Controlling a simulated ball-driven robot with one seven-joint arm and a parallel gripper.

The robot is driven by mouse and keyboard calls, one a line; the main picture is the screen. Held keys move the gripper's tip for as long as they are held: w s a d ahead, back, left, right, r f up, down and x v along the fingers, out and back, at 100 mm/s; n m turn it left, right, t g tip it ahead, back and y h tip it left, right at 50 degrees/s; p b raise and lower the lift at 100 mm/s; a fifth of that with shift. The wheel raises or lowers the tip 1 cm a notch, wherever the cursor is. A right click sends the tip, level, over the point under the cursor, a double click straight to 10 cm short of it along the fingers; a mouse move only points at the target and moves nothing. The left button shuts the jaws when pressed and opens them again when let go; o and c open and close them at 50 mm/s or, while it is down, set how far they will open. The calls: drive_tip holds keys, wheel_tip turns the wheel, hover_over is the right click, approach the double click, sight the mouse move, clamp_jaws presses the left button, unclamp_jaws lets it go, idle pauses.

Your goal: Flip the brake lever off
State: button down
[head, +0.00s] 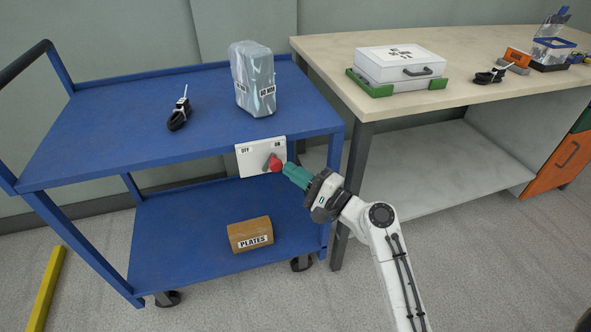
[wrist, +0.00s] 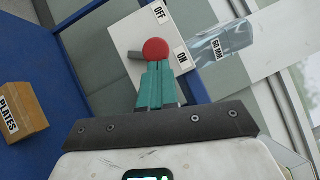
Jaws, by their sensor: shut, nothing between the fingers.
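The brake lever has a red knob (head: 276,164) and sits on a white plate (head: 249,165) on the front of the blue cart's top shelf. The plate reads OFF at left and ON at right; the knob is on the ON side, below that label. In the wrist view the knob (wrist: 156,49) is just past my fingertips, with a grey lever arm (wrist: 137,54) beside it and the ON label to its right. My gripper (head: 286,169) has teal fingers, shut and empty, at the right of the knob. I cannot tell whether they touch it.
The blue cart (head: 95,135) carries a wrapped block (head: 254,80) and a black cable coil (head: 178,117) on top, and a PLATES box (head: 250,234) below. A bench (head: 340,50) with a white case (head: 400,64) stands close at the right. A yellow bar (head: 46,288) lies on the floor.

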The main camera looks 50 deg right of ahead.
sight(270, 165)
drive_tip(key=a+r+n+g+p, duration=0.1)
drive_tip(key=n+p, duration=0.1)
drive_tip(key=p, duration=0.3)
drive_tip(key=w+a+r+n+g+p, duration=0.1)
drive_tip(key=r+n+g+p, duration=0.1)
drive_tip(key=p, duration=0.4)
drive_tip(key=w+a+r+n+g+p, duration=0.1)
drive_tip(key=n+g+p, duration=0.1)
drive_tip(key=p, duration=0.4)
drive_tip(key=shift+a+r+n+h, duration=0.1)
drive_tip(key=shift+r+n+h, duration=0.1)
drive_tip(key=shift+n+h, duration=0.15)
drive_tip(key=shift+w+a+n+g+p, duration=0.3)
drive_tip(key=shift+n+g+p, duration=0.25)
drive_tip(key=shift+p, duration=0.6)
drive_tip(key=shift+w+a+f+n+g+h+p, duration=0.15)
drive_tip(key=shift+a+n+g+h+p, duration=0.25)
drive_tip(key=shift+p, duration=0.3)
drive_tip(key=shift+w+p, duration=0.1)
drive_tip(key=shift+p, duration=0.3)
drive_tip(key=shift+w+a+f, duration=0.1)
drive_tip(key=shift+a+f, duration=0.05)
